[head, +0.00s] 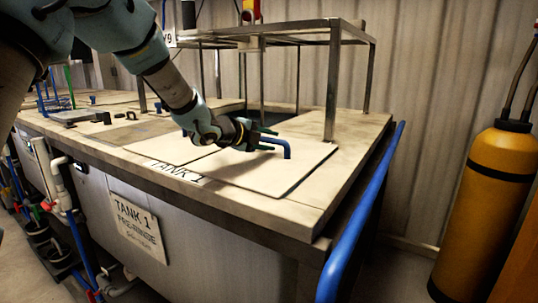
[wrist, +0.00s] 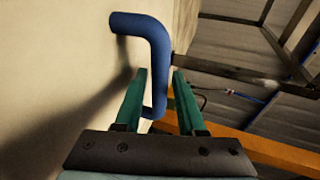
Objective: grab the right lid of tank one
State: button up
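The right lid (head: 262,178) of tank one is a flat beige panel lying on the tank top, with a bent blue handle (head: 284,147) standing on it. My gripper (head: 268,139) is just above the lid, level with the handle and pointing at it from the left. In the wrist view the two green fingers (wrist: 158,85) are apart, with the blue handle (wrist: 156,48) running down between them. A gap shows beside the handle, so the fingers do not look closed on it. Whether one finger touches it is unclear.
A metal frame rack (head: 333,80) stands on the tank behind the lid. A blue rail (head: 355,215) runs along the tank's right side. A yellow cylinder (head: 490,190) stands at far right. The tank one sign (head: 137,227) hangs on the front.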

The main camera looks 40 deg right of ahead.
jog(key=shift+c, duration=0.3)
grip_shut()
dwell(1.0)
jog(key=shift+r, duration=0.1)
